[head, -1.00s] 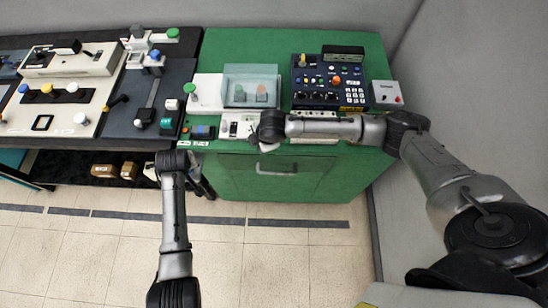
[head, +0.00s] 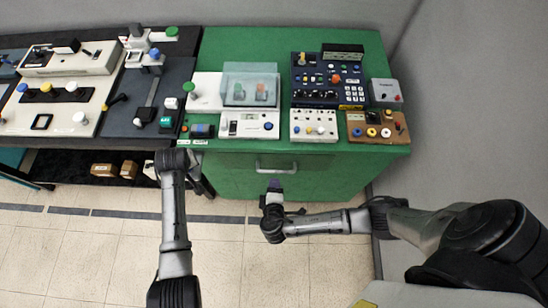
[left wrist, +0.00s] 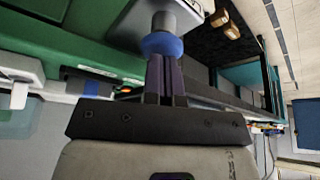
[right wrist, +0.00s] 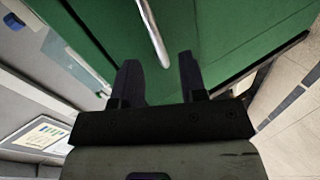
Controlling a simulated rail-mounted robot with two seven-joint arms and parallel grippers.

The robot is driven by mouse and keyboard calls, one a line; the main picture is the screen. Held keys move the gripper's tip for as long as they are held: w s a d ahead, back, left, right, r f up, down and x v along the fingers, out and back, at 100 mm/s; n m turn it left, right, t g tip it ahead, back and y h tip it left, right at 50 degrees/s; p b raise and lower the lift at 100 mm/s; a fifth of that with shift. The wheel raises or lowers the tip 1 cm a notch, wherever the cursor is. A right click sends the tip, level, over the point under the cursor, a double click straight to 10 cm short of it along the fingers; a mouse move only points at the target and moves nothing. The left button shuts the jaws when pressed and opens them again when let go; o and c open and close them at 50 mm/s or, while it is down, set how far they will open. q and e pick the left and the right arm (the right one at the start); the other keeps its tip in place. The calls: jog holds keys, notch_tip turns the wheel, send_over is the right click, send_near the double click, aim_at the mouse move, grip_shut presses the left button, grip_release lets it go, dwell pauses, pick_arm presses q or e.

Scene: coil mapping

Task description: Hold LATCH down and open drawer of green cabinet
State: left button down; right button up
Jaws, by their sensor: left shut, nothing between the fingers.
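The green cabinet (head: 225,170) stands in the middle of the head view. Its drawer front carries a silver bar handle (head: 277,168), which also shows in the right wrist view (right wrist: 152,30). My right gripper (head: 274,185) is just in front of the handle, apart from it. In the right wrist view my right gripper (right wrist: 158,68) is open, with the handle beyond and between its fingers. In the left wrist view my left gripper (left wrist: 165,62) is shut and empty, its tips at a blue round knob (left wrist: 162,44) under a grey block. Contact is unclear. I cannot make out which part is LATCH.
Control boxes cover the cabinet top, among them a white panel with knobs (head: 313,126), a brown panel (head: 377,127) and a clear-covered box (head: 250,84). A dark workbench with devices (head: 150,95) adjoins on the left. The floor (head: 320,260) in front is clear.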

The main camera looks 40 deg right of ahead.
aim_at(278, 171)
jog(key=s+a+n+t+h, duration=0.1)
jog(key=s+a+t+h, duration=0.1)
jog(key=s, duration=0.2)
jog(key=x, duration=1.2)
jog(key=shift+s+d+f, duration=0.1)
jog(key=shift+s+f, duration=0.1)
jog(key=shift+f, duration=0.05)
grip_shut()
